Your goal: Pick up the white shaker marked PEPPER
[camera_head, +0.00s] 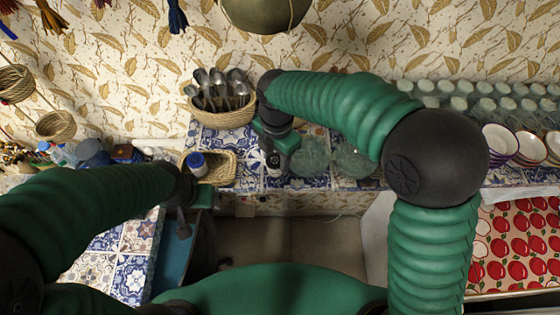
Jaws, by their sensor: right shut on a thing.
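My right arm reaches over the tiled shelf. My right gripper (275,156), pointing down, is shut on a small white shaker with dark marks (274,168). Only a little of the shaker shows below the gripper, and I cannot read its lettering. It is at the shelf, right of the small wicker basket; whether it touches the tiles I cannot tell. My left gripper (186,226) is low at the left, in front of the shelf and away from the shaker. Its fingers are too dark and small to tell open from shut.
A small wicker basket (222,170) holds a blue-topped white container (197,164). A basket of spoons (222,115) stands behind it. Clear glass dishes (311,157) are close right of my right gripper. Several glasses and bowls (500,141) fill the right shelf.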

